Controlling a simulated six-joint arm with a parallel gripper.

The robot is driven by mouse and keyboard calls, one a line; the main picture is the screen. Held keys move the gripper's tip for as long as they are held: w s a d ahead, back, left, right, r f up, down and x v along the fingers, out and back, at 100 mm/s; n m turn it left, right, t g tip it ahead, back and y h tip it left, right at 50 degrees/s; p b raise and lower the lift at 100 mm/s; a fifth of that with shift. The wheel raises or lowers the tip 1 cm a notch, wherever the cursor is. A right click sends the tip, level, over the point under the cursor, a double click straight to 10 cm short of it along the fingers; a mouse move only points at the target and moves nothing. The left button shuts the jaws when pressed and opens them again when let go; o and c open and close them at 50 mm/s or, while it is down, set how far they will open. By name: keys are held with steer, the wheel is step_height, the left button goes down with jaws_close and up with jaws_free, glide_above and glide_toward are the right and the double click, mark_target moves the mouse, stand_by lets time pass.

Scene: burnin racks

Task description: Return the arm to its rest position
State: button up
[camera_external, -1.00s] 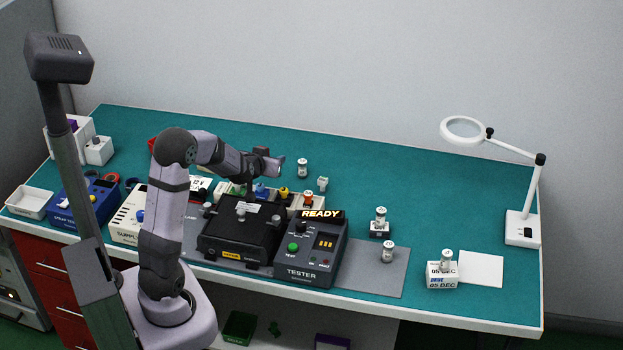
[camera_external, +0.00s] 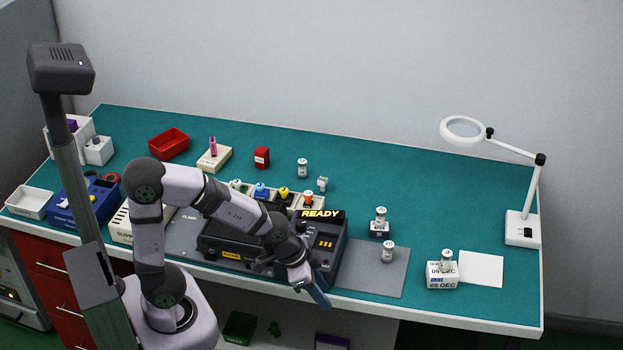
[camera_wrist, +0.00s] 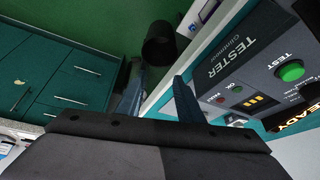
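My gripper (camera_external: 318,294) hangs low at the front edge of the bench, pointing down and to the right, in front of the tester (camera_external: 325,240). In the wrist view, my gripper (camera_wrist: 160,85) shows two dark fingers standing apart with nothing between them. The tester (camera_wrist: 245,70) fills the right of that view, with its green button and lit display close to the fingers. My arm is bent across the front of the black clamp unit (camera_external: 225,240) and hides part of it.
Several small cylinders stand on the right, one on a white block (camera_external: 442,275). A magnifier lamp (camera_external: 522,228) stands at the far right. A red tray (camera_external: 169,144) and red block (camera_external: 262,157) sit at the back. The back right of the bench is clear.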

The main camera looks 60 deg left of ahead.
steer(key=s+a+n+g+y+p, duration=0.1)
steer(key=s+a+n+g+p, duration=0.3)
steer(key=s+a, duration=0.7)
steer(key=shift+s+a+n+g+y+p, duration=0.15)
steer(key=shift+s+n+g+y+p, duration=0.35)
steer(key=shift+s, duration=0.55)
